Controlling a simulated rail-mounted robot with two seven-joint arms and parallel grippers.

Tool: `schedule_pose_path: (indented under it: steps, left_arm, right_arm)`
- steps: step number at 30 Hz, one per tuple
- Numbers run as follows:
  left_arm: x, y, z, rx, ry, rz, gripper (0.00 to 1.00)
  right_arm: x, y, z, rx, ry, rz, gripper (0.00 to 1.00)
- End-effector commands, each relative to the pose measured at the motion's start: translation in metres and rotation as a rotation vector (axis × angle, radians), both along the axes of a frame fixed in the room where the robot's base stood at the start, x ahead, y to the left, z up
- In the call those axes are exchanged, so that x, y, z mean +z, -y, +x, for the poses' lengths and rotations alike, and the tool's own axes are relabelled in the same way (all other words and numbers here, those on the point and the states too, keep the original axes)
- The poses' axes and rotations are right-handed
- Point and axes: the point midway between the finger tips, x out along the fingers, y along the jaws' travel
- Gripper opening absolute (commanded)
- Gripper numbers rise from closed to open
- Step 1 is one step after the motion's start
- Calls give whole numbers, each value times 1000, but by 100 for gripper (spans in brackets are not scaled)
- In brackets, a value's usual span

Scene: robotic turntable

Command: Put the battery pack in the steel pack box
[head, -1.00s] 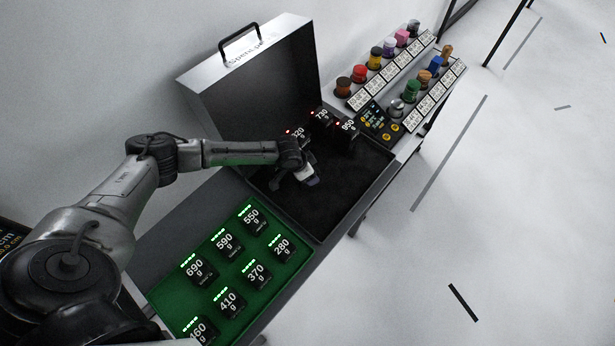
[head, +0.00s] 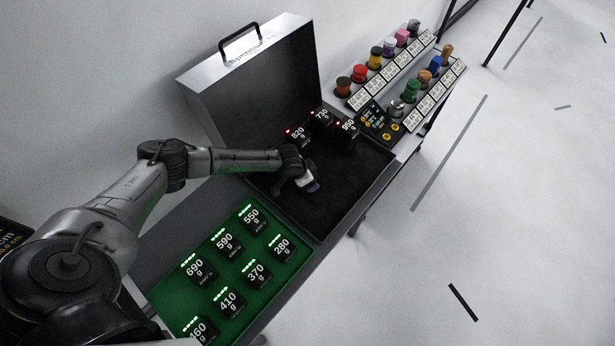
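The steel pack box (head: 345,217) stands open, its lid (head: 215,92) raised at the back. Inside, toward its far end, are three black packs with red lights: 820 (head: 298,135), 730 (head: 321,117) and 950 (head: 347,127). More black packs, with green lights, stand in the green tray (head: 170,292), among them 550 (head: 252,218), 280 (head: 282,247) and 690 (head: 197,268). My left gripper (head: 309,186) points down over the near part of the box. Its fingers are small and mostly hidden, so I cannot tell whether it holds anything. My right gripper is out of view.
Beyond the box is a rack with two rows of coloured-top jars (head: 376,58) and white labels (head: 432,95). A small dark panel with yellow buttons (head: 384,128) sits beside it. The box's middle and right floor is clear.

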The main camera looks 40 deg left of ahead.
Motion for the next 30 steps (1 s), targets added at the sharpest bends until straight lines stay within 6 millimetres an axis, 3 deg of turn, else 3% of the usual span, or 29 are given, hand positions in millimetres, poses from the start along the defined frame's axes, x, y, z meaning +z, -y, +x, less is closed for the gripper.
schedule_pose_path:
  steps: [5, 16, 30]
  left_arm:
    - [0, 0, 0, 0, 0, 0, 91]
    - [10, -2, -2, -1, 1, 0, 91]
    - [83, -13, -32, -1, 0, 1, 91]
  right_arm:
    - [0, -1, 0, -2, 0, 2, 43]
    - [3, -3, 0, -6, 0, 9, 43]
    - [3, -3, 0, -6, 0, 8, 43]
